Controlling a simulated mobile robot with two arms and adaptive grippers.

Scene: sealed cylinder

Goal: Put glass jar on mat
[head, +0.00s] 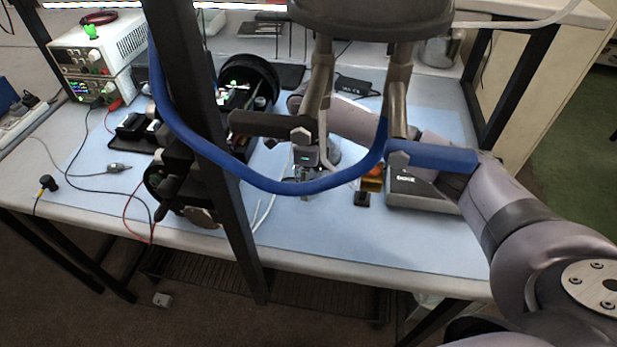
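A pale blue mat (400,240) covers most of the workbench top. A shiny greyish round container (438,50) stands at the back right, partly hidden by a dark frame; I cannot tell whether it is the glass jar. No other jar is clear to me. My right arm comes in from the right and reaches over the bench towards the middle. Its gripper end, around the bench's centre, is largely hidden behind a frame and a blue tube, so its fingers cannot be made out. My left gripper is not visible.
A dark post, grey frame and blue tube (270,184) cross the foreground. Stacked power supplies (95,50) stand at the back left. A black open cylinder (250,82) and dark devices crowd the middle left. A grey box (420,192) lies right. The mat's front strip is mostly clear.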

